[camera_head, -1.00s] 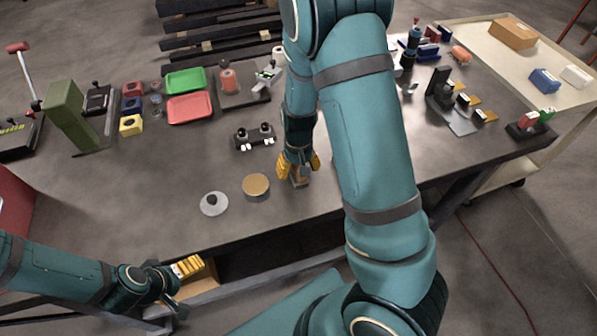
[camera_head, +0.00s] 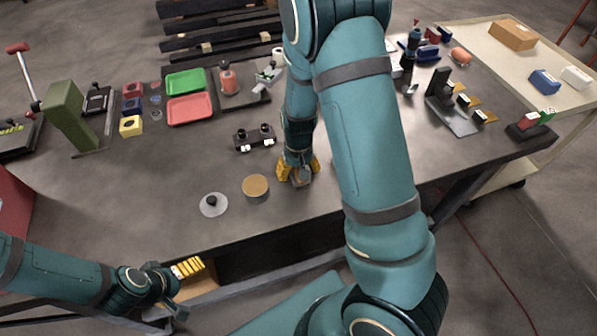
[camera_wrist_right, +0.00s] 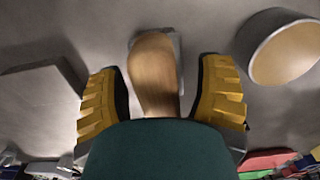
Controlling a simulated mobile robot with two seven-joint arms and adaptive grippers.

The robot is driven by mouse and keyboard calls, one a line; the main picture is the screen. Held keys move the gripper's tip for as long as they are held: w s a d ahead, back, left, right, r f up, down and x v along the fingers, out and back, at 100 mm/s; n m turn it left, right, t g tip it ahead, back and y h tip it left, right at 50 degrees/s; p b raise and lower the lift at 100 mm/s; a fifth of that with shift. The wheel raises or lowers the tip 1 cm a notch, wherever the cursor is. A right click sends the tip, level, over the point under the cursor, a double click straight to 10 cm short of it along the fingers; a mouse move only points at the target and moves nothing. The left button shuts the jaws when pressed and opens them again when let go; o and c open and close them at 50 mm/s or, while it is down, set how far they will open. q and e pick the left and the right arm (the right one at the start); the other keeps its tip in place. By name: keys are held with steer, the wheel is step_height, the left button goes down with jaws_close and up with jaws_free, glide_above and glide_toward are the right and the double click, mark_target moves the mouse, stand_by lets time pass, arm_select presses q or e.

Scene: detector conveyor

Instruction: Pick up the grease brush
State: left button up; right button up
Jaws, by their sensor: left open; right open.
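The grease brush, with its rounded wooden handle (camera_wrist_right: 155,75), stands between the fingers of my right gripper (camera_wrist_right: 162,95) in the right wrist view. Both yellow fingers are open, with a gap on each side of the wood. In the head view my right gripper (camera_head: 297,170) is low over the table's front part, and the brush (camera_head: 302,178) shows only partly between its fingers. A grey piece lies at the far end of the wood in the wrist view. My left gripper (camera_head: 188,268) is open and empty by the open drawer below the table's front edge.
A round tan-topped tin (camera_head: 255,187) is just left of the right gripper, with a grey disc lid (camera_head: 213,204) beyond it. A dark block with two knobs (camera_head: 254,138) stands behind. The open drawer (camera_head: 200,286) projects below the table (camera_head: 130,200).

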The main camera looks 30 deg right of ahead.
steer(key=shift+s, duration=0.1)
jaws_close()
steer(key=shift+r, duration=0.5)
step_height(320, 180, up, 10)
steer(key=shift+f+p, duration=0.25)
steer(key=shift+p, duration=0.85)
steer(key=c, duration=0.7)
jaws_free()
steer(key=shift+c, duration=0.2)
jaws_close()
